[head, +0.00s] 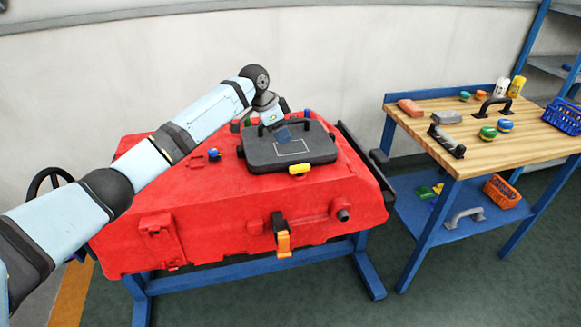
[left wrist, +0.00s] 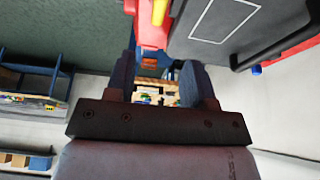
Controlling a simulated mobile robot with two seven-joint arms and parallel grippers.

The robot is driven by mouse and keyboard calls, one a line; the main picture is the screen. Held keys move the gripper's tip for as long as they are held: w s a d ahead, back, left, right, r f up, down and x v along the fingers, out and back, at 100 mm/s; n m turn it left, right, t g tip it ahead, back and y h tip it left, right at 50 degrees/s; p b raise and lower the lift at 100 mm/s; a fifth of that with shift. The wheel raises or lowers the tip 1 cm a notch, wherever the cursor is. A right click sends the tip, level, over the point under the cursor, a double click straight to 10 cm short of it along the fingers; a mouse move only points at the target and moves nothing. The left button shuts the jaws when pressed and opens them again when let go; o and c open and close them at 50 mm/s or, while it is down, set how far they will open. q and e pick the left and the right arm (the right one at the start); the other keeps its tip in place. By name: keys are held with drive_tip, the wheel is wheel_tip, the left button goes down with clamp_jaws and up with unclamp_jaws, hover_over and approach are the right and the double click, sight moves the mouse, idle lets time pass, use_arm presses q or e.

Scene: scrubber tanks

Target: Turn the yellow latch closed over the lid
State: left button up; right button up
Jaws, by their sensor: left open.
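The dark grey lid (head: 268,158), with a white outlined rectangle and a black handle, lies flat on top of the red tank (head: 215,215). The yellow latch (head: 299,169) sits at the lid's front edge; I cannot tell how far it reaches over the lid. In the left wrist view, the lid (left wrist: 260,30) is at the upper right and the yellow latch (left wrist: 159,12) is at the top edge. My left gripper (head: 284,138) is over the back part of the lid, behind the latch. Its blue fingers (left wrist: 162,85) are apart with nothing between them. My right gripper is not seen.
An orange-yellow catch (head: 283,244) hangs on the tank's front. Blue knobs (head: 213,154) stand on its top beside the lid. A wooden workbench (head: 470,125) with handles, colored knobs and bottles stands at the right. A black wheel (head: 48,190) is at the left.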

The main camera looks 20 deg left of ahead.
sight(299, 165)
use_arm(q)
drive_tip(key=b+x, duration=0.1)
drive_tip(key=x, duration=1.2)
drive_tip(key=shift+w+d+f, duration=0.1)
drive_tip(key=shift+d+f, duration=0.15)
clamp_jaws()
